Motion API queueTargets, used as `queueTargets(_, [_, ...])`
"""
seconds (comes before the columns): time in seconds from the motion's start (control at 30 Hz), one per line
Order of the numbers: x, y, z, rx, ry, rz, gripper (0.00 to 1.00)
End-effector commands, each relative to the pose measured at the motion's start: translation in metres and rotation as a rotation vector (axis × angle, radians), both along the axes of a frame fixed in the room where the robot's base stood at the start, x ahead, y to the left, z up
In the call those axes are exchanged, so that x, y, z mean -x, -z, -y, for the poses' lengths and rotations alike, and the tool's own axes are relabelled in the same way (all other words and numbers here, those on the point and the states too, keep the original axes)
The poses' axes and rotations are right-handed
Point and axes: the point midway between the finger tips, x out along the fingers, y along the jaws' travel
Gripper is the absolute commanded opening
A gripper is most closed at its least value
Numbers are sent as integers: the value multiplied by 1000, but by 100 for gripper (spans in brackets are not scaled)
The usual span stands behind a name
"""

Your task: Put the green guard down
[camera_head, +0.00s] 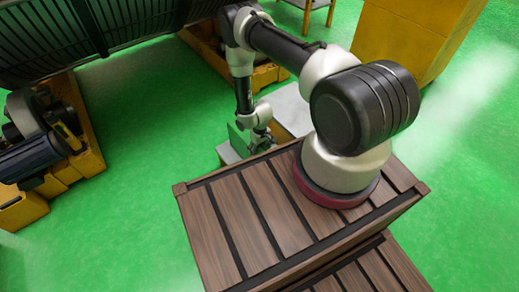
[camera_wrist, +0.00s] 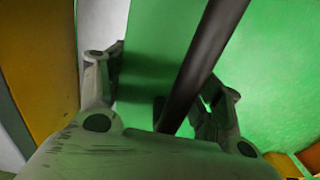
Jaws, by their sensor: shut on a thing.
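The green guard (camera_head: 238,139) shows in the head view as a small darker green panel just left of my gripper (camera_head: 260,146). In the wrist view the green guard (camera_wrist: 150,45) is a flat green panel rising between the two fingers of my gripper (camera_wrist: 163,80), which is shut on it. A dark bar (camera_wrist: 203,60) crosses in front of the panel at a slant. The lower edge of the guard is hidden, so I cannot tell whether it touches what is below.
A pale grey surface (camera_head: 291,109) lies beside and behind my gripper. A light grey block (camera_head: 228,154) is just below the guard. A yellow cabinet (camera_head: 405,40) stands at the back right, and a motor on a yellow base (camera_head: 88,158) at the left. Open green floor lies between.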

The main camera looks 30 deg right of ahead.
Motion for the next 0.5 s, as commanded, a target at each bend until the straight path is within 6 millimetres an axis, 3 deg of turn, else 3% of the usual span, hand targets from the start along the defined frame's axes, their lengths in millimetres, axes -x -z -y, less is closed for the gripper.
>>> queueTargets(0.03, [-1, 1, 0, 0, 0, 1, 30])
queueTargets(0.07, [0, 2, 0, 0, 0, 0, 67])
queueTargets(0.17, [0, 1, 0, 0, 0, 0, 86])
queueTargets(0.5, [0, 1, 0, 0, 0, 0, 87])
